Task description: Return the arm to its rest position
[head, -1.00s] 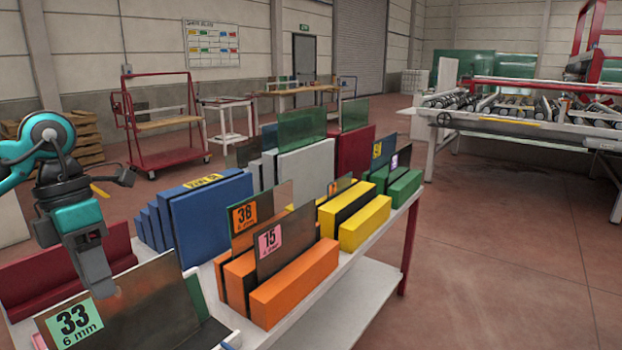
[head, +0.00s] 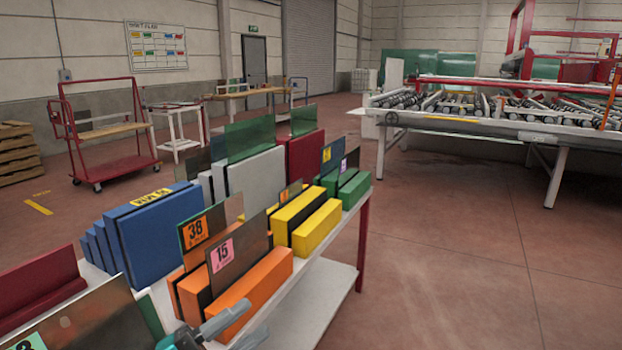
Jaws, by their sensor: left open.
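My left gripper (head: 207,328) shows only partly at the bottom edge, in front of the orange rack. Its grey finger end points up and right; it is open, and I see nothing held in it. The rest of that arm is out of the picture. My right gripper is not in view. Glass panes labelled 38 (head: 197,229) and 15 (head: 224,252) stand in the orange rack (head: 252,296). A larger pane (head: 85,325) with a green label, cut off by the frame, stands at the lower left.
Blue (head: 160,235), yellow (head: 318,228), green, grey and dark red racks crowd the white table (head: 290,318). A red cart (head: 110,135) stands behind at left. The roller machine (head: 480,115) is at the right. The floor (head: 450,260) between table and machine is clear.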

